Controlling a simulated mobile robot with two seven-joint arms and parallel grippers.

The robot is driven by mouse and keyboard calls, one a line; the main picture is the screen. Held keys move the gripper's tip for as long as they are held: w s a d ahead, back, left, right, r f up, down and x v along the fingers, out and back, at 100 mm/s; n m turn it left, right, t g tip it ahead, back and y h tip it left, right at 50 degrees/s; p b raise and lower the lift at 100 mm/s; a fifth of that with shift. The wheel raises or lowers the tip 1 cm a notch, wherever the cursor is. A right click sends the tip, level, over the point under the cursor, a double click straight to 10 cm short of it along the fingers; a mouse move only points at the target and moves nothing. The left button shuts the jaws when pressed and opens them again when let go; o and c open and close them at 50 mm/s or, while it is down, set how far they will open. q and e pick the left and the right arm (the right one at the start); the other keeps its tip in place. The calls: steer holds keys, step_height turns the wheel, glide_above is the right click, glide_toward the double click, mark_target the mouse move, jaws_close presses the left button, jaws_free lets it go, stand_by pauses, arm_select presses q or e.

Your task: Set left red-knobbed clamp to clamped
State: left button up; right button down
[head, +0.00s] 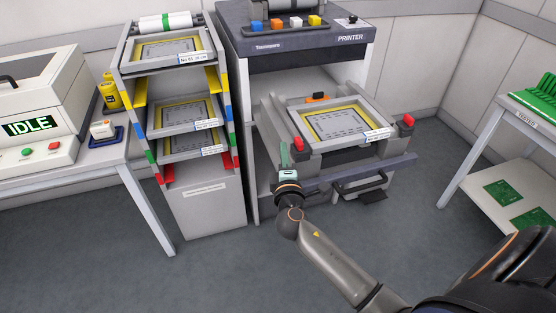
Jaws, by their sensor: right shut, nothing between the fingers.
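The left red-knobbed clamp (298,145) sits at the front left corner of the pulled-out printer tray. Its red knob shows, but its lever is too small to read clearly. A framed stencil (345,125) with a yellow border lies on the tray between this clamp and the right red-knobbed clamp (407,120). My right gripper (284,153) is shut and empty, pointing up, just left of the left red knob. A small gap seems to separate them, but I cannot tell whether they touch. My left gripper is out of view.
The printer (320,50) stands behind the tray. A dark front rail (350,173) and a handle (360,184) lie below it. A rack (205,190) with several framed stencils stands close on the left. A table (522,115) with green boards is at the right. The floor between is clear.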

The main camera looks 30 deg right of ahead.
mark_target(304, 146)
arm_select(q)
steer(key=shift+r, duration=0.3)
arm_select(e)
steer(key=shift+s+d, duration=0.2)
steer(key=shift+d, duration=0.35)
steer(key=shift+s+d, duration=0.15)
steer(key=shift+d, duration=0.35)
steer(key=shift+s+d, duration=0.2)
steer(key=shift+d, duration=0.7)
steer(key=shift+s+d, duration=0.2)
steer(key=shift+d, duration=0.7)
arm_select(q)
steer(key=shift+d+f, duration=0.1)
arm_select(e)
steer(key=shift+a, duration=0.15)
